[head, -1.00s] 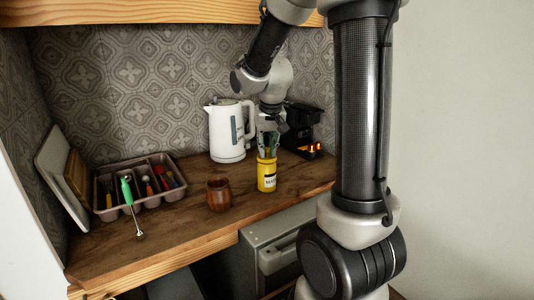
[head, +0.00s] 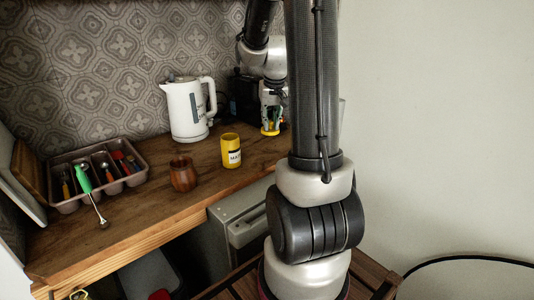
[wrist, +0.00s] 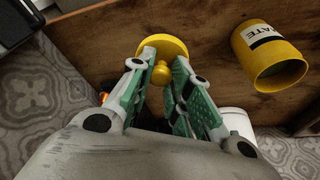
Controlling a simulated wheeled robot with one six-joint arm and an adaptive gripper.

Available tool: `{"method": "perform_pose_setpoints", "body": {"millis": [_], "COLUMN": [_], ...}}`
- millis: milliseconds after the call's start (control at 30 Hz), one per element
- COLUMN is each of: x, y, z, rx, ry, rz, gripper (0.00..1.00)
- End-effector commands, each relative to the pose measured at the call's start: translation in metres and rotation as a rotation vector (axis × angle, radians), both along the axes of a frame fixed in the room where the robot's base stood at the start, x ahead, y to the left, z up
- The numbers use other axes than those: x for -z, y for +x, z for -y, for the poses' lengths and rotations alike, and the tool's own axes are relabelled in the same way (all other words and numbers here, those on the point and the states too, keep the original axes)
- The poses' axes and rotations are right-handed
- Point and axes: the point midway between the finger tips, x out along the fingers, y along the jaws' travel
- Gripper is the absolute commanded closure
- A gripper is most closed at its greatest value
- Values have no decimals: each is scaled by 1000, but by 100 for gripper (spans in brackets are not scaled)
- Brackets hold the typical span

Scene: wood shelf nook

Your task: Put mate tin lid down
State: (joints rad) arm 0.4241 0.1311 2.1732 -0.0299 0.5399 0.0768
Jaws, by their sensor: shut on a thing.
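The yellow mate tin lid (head: 270,132) is under my gripper (head: 271,108), at or just above the counter to the right of the tin; I cannot tell whether it touches the wood. In the wrist view the round lid (wrist: 172,45) has its knob (wrist: 161,74) between the green-padded fingers of my gripper (wrist: 158,82), which is shut on it. The yellow mate tin (head: 231,154) stands upright on the counter. It also shows in the wrist view (wrist: 277,68), with its mouth open and uncovered.
A white kettle (head: 186,112) stands behind the tin, and a black appliance (head: 240,98) is at the back near my gripper. A brown cup (head: 182,176) stands left of the tin. A cutlery tray (head: 68,207) and a green-handled spoon (head: 83,180) are at the left. The front counter edge is close.

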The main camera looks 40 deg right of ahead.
Motion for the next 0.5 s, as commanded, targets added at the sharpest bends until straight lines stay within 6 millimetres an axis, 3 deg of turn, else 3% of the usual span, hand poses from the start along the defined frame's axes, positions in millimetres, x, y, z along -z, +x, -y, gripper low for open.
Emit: {"method": "perform_pose_setpoints", "body": {"millis": [233,500], "x": [3,51], "y": [13,13], "z": [2,1], "rx": [-106,-120], "ry": [0,1], "rz": [1,0], "gripper": [93,94]}}
